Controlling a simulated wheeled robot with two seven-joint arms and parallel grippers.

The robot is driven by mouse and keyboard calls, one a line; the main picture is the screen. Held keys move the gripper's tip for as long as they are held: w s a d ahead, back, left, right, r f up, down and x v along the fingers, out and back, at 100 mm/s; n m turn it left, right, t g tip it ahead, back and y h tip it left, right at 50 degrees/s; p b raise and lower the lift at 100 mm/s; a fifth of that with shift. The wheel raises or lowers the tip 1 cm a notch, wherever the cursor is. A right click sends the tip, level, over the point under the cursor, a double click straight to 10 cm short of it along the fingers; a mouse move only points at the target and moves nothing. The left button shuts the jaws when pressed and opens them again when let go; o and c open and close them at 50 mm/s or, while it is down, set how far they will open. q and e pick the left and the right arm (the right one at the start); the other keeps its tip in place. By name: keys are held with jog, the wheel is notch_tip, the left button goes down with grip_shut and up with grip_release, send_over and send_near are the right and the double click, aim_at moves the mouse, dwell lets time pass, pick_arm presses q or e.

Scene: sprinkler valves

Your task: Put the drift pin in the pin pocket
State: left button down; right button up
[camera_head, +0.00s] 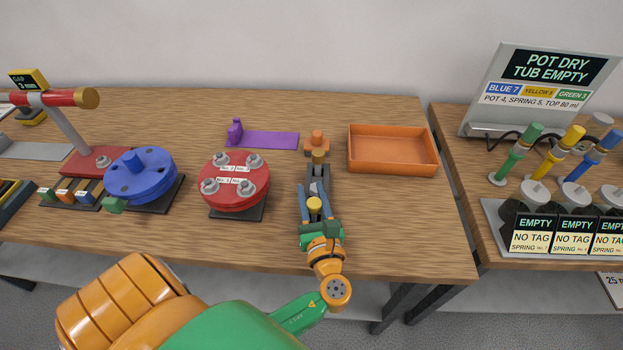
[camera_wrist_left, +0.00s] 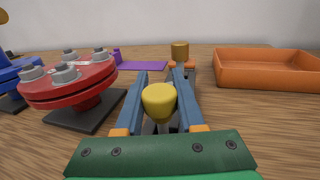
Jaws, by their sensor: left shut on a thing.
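My left gripper (camera_head: 314,190) reaches forward over the front part of the middle table. Its two blue fingers are closed on a yellow-headed piece, which I take to be the drift pin (camera_head: 314,205). In the left wrist view, the yellow head (camera_wrist_left: 158,100) stands up between the fingers (camera_wrist_left: 161,76); its lower part is mostly hidden. Just beyond the fingertips is a narrow grey fixture (camera_head: 318,175) with a brass-coloured cylinder (camera_head: 318,157) at its far end. The cylinder also shows in the left wrist view (camera_wrist_left: 180,51). I cannot tell which part is the pin pocket. My right gripper is out of view.
A red round flange (camera_head: 233,183) with several bolts stands left of the gripper, a blue one (camera_head: 140,175) farther left. An orange tray (camera_head: 392,165) lies to the right. An orange block with a peg (camera_head: 317,142) and a purple strip (camera_head: 270,139) lie behind. Table right of the gripper is clear.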

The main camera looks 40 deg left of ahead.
pick_arm(q)
jog(key=shift+f+b, duration=0.6)
jog(key=shift+f, duration=0.25)
jog(key=shift+c, duration=2.2)
grip_release()
jog(key=shift+r, duration=0.1)
notch_tip(320, 180, up, 9)
jog(key=p, duration=1)
jog(key=shift+s, duration=0.1)
